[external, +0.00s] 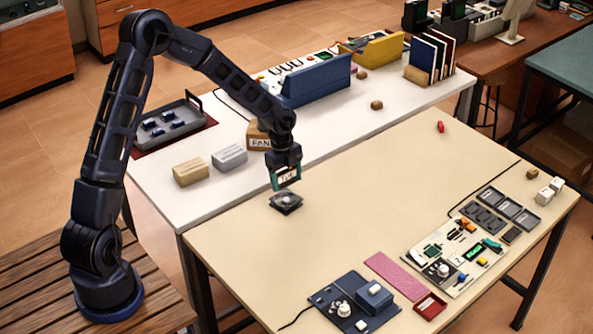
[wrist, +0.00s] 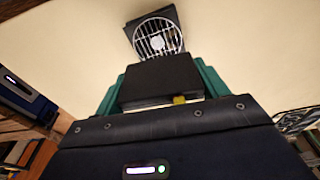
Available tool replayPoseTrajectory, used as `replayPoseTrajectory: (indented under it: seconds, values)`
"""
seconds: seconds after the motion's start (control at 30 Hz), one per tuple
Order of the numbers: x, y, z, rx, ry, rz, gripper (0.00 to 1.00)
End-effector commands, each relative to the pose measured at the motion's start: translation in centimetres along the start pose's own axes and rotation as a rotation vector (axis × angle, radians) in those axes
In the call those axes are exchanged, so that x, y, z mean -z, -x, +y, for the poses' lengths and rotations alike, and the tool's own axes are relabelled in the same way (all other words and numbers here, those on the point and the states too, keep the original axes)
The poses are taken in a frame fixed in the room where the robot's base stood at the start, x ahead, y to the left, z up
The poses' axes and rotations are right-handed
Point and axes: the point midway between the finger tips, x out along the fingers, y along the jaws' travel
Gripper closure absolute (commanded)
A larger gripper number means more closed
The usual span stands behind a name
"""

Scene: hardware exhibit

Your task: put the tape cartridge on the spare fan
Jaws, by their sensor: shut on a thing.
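My gripper (external: 286,181) is shut on the tape cartridge (external: 288,177), which shows a pale label in the external view. In the wrist view the cartridge (wrist: 160,82) is a dark block with a small yellow spot, between my teal fingers. The spare fan (external: 286,203) is a dark square with a round grille, on the beige table. The cartridge hangs just above the fan, apparently with a small gap. In the wrist view the fan (wrist: 157,37) lies beyond the cartridge, partly hidden by it.
A box marked FAN (external: 259,138) and tan (external: 190,172) and grey (external: 229,156) blocks stand on the white table (external: 215,197).

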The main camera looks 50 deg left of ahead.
Motion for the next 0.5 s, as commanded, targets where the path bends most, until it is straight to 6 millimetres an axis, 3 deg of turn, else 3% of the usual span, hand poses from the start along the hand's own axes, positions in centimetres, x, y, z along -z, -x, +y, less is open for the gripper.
replayPoseTrajectory:
  seconds: [0.27, 0.5]
  values:
    - [-0.2, -1.7, 0.0, -0.001, 0.0, 0.001, 0.51]
    - [-0.6, -4.8, 0.0, -0.001, 0.0, 0.0, 0.51]
